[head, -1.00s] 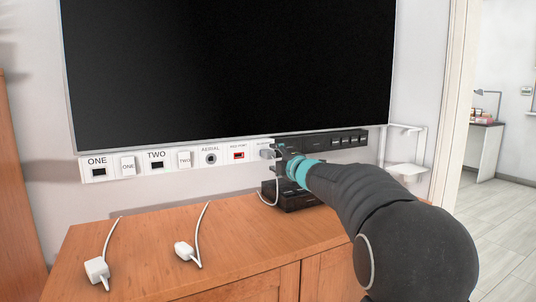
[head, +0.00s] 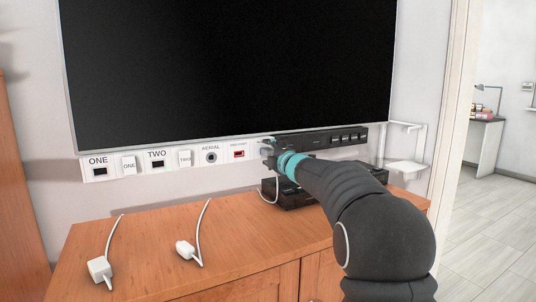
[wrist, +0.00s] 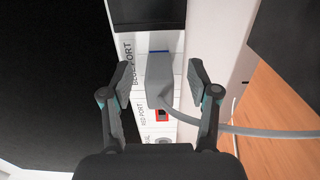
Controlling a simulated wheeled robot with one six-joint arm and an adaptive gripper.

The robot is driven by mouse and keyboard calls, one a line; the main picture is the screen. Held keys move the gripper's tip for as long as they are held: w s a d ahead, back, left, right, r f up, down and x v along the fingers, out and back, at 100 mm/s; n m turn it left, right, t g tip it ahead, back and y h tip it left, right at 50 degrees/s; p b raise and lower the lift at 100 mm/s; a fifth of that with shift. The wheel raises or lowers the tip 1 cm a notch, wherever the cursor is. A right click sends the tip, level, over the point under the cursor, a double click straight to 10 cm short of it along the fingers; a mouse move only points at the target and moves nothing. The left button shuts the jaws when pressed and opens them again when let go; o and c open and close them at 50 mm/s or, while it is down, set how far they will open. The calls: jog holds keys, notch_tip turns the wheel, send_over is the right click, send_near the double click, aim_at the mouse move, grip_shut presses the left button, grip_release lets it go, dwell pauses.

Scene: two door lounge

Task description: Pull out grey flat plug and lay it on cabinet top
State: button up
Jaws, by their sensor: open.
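The grey flat plug (wrist: 158,82) is at the blue port on the white wall strip. A sliver of blue shows beside it in the wrist view, and I cannot tell how deep it sits. Its grey cord (wrist: 250,131) runs right. My gripper (wrist: 160,76) is open, with one finger on each side of the plug and a visible gap to both. In the head view my gripper (head: 267,150) hides most of the plug, and the cord (head: 276,188) hangs to the cabinet top (head: 150,245), a brown wooden surface.
Two white plugs with cords, one at the left (head: 99,269) and one nearer the middle (head: 186,249), lie on the cabinet top. A black box (head: 290,194) stands below the strip. A black multi-socket bar (head: 330,139) is to the right, and the TV (head: 230,70) is above. The front middle of the cabinet is clear.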

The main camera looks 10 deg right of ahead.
jog(key=shift+c, duration=0.2)
dwell(0.6)
grip_shut()
jog(key=shift+s, duration=0.15)
jog(key=shift+b+v, duration=0.9)
jog(key=shift+v, duration=1.95)
